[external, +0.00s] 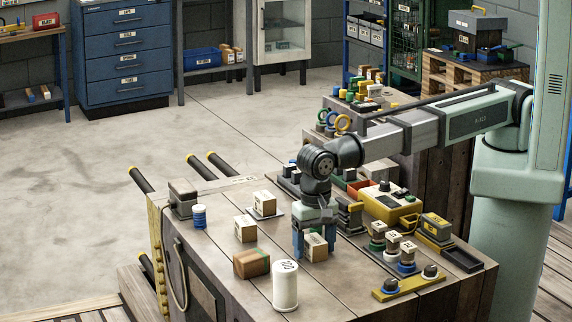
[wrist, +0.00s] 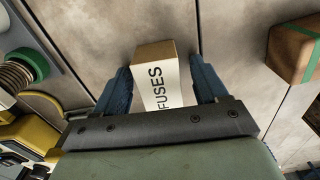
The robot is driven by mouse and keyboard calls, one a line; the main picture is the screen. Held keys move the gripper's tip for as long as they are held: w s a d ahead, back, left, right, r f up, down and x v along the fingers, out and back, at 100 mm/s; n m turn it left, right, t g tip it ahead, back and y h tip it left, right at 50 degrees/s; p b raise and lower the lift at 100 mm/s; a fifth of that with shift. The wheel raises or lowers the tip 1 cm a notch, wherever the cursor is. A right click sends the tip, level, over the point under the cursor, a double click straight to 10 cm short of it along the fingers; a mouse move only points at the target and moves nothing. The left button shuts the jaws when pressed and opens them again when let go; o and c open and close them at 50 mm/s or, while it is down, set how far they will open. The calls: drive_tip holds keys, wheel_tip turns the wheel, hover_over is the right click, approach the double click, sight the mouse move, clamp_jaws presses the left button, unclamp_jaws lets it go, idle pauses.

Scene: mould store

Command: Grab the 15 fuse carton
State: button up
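A small brown carton with a white label reading "FUSES" (wrist: 163,85) stands between the two blue fingers of my gripper (wrist: 160,88) in the wrist view. A narrow gap shows beside its right side, so the fingers look open around it. No number 15 is readable on it. In the external view my gripper (external: 315,240) points down over the bench, with the carton (external: 317,249) at its fingertips and partly hidden. Two similar labelled cartons stand to the left, one nearer (external: 245,229) and one farther back on a grey plate (external: 264,203).
A brown box with green tape (external: 251,264) and a tall white cylinder marked 100 (external: 285,286) stand close by on the bench (external: 215,262). Spools (external: 377,236) and a yellow device (external: 390,204) crowd the right.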

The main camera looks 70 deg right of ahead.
drive_tip(key=c, duration=1.1)
